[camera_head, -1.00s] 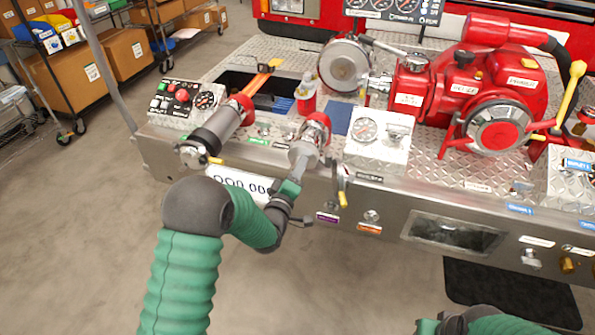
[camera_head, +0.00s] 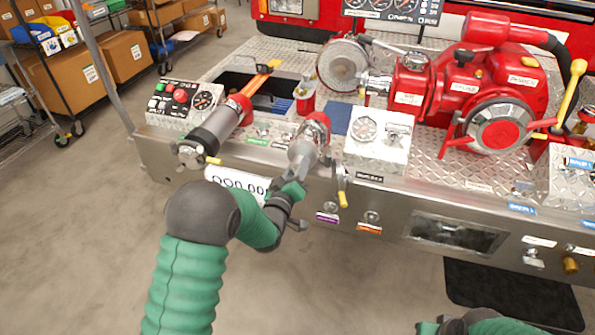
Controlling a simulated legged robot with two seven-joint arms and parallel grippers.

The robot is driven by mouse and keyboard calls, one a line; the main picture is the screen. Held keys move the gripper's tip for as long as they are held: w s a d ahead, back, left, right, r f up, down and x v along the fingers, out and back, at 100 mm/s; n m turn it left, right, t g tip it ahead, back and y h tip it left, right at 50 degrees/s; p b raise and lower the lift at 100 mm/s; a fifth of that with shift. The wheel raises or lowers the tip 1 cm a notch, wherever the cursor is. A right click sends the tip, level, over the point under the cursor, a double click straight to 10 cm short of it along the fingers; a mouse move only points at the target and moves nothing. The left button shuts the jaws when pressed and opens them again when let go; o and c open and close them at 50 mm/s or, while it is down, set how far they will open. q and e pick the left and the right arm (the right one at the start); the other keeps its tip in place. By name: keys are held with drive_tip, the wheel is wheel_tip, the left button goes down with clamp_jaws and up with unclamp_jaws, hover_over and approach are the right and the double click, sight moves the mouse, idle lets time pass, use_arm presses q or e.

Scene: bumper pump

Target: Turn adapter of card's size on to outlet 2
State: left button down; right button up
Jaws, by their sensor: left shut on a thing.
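A grey adapter (camera_head: 303,152) with a red collar (camera_head: 318,121) sits at the right-hand one of two outlets on the bumper deck. My left gripper (camera_head: 290,184) is shut on the adapter's near lower end. The gripper's fingers and the joint between adapter and outlet are partly hidden. I cannot read the outlet numbers. Only part of my right arm shows at the bottom edge; its gripper is out of view.
A yellow-tipped lever (camera_head: 342,192) hangs close to the right of my left gripper. A white number plate (camera_head: 238,181) is just left of it. A gauge box (camera_head: 378,140) and red pump (camera_head: 490,100) stand to the right.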

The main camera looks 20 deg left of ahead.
use_arm(q)
drive_tip(key=m, duration=0.2)
drive_tip(key=shift+m+b, duration=0.35)
drive_tip(key=shift+m, duration=1.45)
